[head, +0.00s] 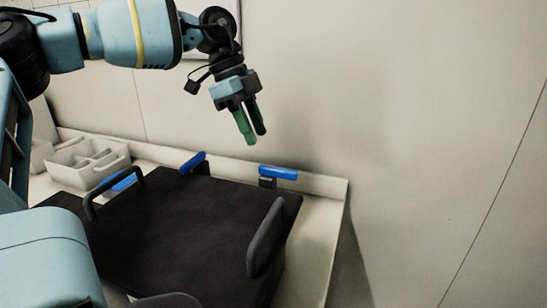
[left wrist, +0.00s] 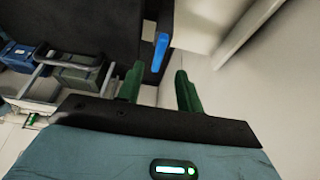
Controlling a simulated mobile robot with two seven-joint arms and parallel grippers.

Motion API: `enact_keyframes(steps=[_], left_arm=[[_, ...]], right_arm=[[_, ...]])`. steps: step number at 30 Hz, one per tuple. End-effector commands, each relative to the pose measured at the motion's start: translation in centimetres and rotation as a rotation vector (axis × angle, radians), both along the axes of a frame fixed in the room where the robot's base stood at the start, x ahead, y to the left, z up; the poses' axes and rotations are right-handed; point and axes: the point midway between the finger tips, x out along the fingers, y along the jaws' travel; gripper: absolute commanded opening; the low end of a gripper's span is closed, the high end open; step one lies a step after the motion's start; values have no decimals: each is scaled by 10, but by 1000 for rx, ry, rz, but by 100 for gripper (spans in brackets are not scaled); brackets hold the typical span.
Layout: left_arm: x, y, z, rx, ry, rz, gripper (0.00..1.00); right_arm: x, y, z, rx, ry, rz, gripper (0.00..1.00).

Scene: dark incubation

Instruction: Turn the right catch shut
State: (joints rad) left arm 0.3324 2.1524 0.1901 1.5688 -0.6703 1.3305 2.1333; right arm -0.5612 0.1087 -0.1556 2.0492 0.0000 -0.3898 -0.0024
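The right catch (head: 278,172) is a blue bar on a dark mount at the back right edge of a black lid (head: 190,235). Its bar lies roughly along that edge. Another blue catch (head: 193,162) stands further left on the same edge, with its bar angled. My left gripper (head: 256,138) hangs above and slightly left of the right catch, fingers pointing down, apart from it. In the left wrist view its green fingers (left wrist: 158,88) are spread with nothing between them, and a blue catch bar (left wrist: 160,52) shows just beyond them. My right gripper is not in view.
Dark handles stand up at the lid's left (head: 112,190) and right (head: 266,240). A pale divided tray (head: 88,165) sits on the counter at the left. A low ledge and wall (head: 330,110) run behind the lid. The air around the left gripper is clear.

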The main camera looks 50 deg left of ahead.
Motion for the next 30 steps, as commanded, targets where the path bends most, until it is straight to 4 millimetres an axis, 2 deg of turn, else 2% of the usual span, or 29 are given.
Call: enact_keyframes(steps=[15, 21, 29, 30], left_arm=[[12, -22, -61, 0, 2, -1, 36], [14, -26, -71, -1, 1, 1, 36], [14, -26, -71, 0, 0, 0, 36], [14, -26, -71, 0, 0, 0, 31]], right_arm=[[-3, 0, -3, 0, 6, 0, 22], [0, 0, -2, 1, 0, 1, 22], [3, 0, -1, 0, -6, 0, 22], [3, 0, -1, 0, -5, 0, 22]])
